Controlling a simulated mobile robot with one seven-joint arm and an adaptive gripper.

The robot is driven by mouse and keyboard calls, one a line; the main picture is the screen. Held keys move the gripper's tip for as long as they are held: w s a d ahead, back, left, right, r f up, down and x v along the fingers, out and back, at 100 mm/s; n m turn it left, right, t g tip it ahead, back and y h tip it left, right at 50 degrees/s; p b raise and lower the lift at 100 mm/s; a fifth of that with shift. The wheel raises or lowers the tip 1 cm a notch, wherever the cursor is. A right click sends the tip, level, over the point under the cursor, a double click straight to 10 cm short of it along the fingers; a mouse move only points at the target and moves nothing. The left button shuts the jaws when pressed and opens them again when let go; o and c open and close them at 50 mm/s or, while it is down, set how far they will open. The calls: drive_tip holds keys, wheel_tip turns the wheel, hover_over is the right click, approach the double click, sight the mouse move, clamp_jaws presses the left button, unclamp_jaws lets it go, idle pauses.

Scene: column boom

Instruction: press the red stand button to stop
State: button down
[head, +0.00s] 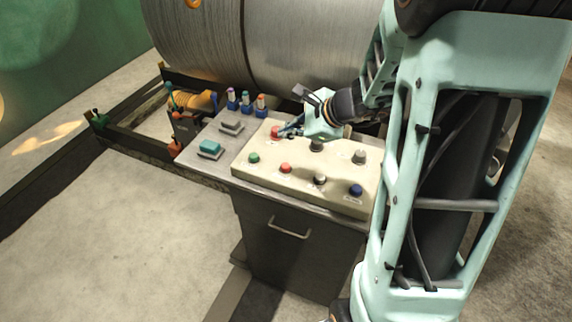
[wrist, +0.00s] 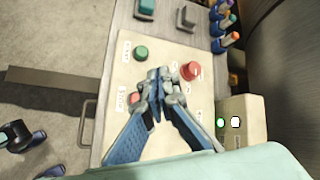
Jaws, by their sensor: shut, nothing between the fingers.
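The cream button panel (head: 245,168) sits on top of a grey metal stand (head: 290,255). It carries two red buttons. A small flat red button (head: 285,168) is in the front row, right of a green button (head: 254,158); it shows in the wrist view (wrist: 136,98) beside a label. A larger, raised red button (head: 276,132) is in the back row and also shows in the wrist view (wrist: 190,70). My gripper (wrist: 160,78) is shut and empty above the panel, its tips between the two red buttons, nearer the raised one. I cannot tell whether they touch anything.
Grey and blue knobs (head: 356,190) stand farther right on the panel. A teal button block (head: 209,149) and several coloured bottle-like items (head: 247,101) are on the left of the stand top. A large cable drum (head: 290,40) is behind. The floor at left is clear.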

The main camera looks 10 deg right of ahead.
drive_tip(key=b, duration=0.6)
hover_over(287, 166)
wheel_tip(287, 166, down, 8)
drive_tip(key=shift+r, duration=0.2)
drive_tip(key=shift+f+b, duration=0.6)
drive_tip(key=shift+b, duration=0.2)
drive_tip(key=shift+f, duration=0.15)
drive_tip(key=shift+f+b, duration=0.3)
drive_tip(key=shift+b, duration=0.3)
drive_tip(key=shift+s+f+b, duration=0.1)
drive_tip(key=shift+f+b, duration=0.4)
drive_tip(key=shift+b, duration=0.1)
idle(0.7)
idle(0.3)
drive_tip(key=shift+r+p, duration=0.7)
drive_tip(key=shift+r, duration=0.25)
